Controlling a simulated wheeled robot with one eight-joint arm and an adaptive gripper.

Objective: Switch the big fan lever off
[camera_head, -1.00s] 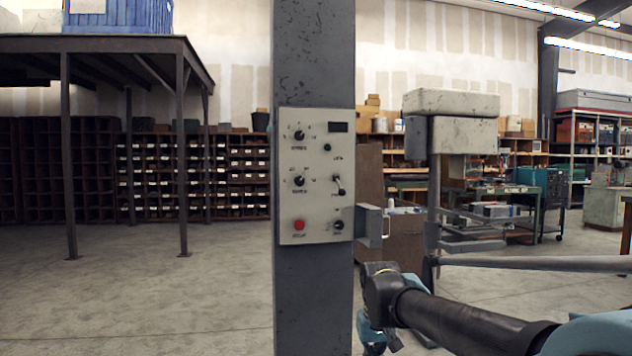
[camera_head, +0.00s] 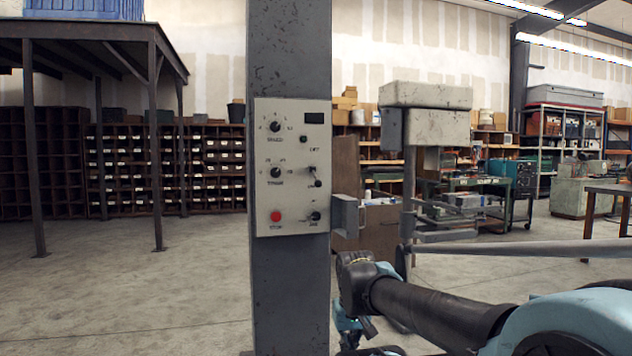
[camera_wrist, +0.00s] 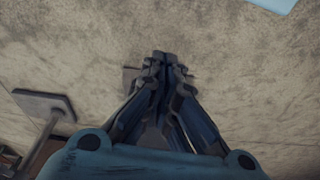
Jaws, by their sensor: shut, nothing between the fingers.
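A pale grey control panel (camera_head: 292,167) is mounted on a dark grey square post. On its right side is a small lever (camera_head: 315,178), its handle pointing down. Its label is too small to read, so I cannot confirm it is the fan lever. Two dark rotary knobs, a red button (camera_head: 276,216) and another small knob at the lower right are also on the panel. In the head view my gripper (camera_head: 350,332) hangs low, right of the post and below the panel, partly hidden by my arm. In the wrist view the fingers (camera_wrist: 167,58) are shut and empty above the floor.
The post (camera_head: 290,300) stands directly ahead. A grey bracket (camera_head: 346,215) sticks out on its right. A machine with a long horizontal bar (camera_head: 530,247) stands behind my arm. Open concrete floor lies to the left, before a dark steel platform (camera_head: 150,55) and shelving.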

